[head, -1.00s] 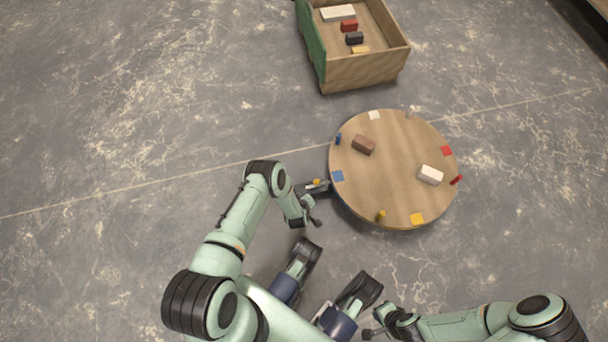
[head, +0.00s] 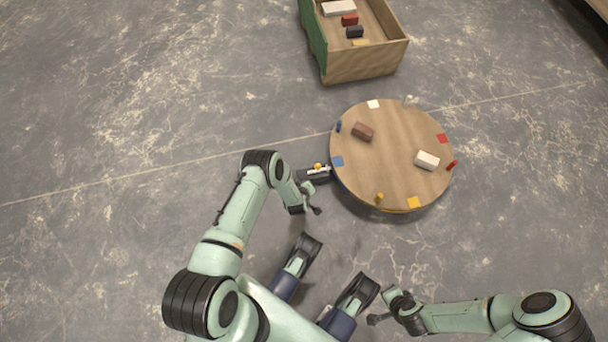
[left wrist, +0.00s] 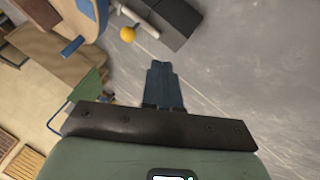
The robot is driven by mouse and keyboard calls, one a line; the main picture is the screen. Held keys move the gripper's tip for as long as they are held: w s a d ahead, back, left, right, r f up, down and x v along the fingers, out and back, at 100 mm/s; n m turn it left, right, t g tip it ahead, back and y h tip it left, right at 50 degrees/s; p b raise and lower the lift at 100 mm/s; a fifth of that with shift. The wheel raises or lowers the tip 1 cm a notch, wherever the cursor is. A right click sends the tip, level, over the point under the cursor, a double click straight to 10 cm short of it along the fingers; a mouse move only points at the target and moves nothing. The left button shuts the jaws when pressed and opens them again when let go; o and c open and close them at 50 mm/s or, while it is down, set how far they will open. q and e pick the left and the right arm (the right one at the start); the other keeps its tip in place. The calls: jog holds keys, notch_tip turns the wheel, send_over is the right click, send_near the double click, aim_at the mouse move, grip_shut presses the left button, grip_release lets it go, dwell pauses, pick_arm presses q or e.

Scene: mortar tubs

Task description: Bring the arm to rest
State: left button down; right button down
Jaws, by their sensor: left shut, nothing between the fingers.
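My left gripper (head: 316,210) hangs below a low dark box beside the round table, in the head view. Its dark fingers are shut with nothing between them in the left wrist view (left wrist: 163,85). My right gripper (head: 375,319) is at the bottom, well below the table, too small to tell open from shut. The round wooden table (head: 392,185) carries a brown block (head: 363,132) and a white block (head: 427,160), with coloured patches and small pegs around its rim.
The dark box (head: 313,176) at the table's left edge has a yellow ball (head: 318,167) and a pale bar; the ball also shows in the left wrist view (left wrist: 127,34). A wooden crate (head: 365,67) with several blocks stands behind. Floor at left is clear.

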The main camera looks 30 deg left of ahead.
dwell(0.4)
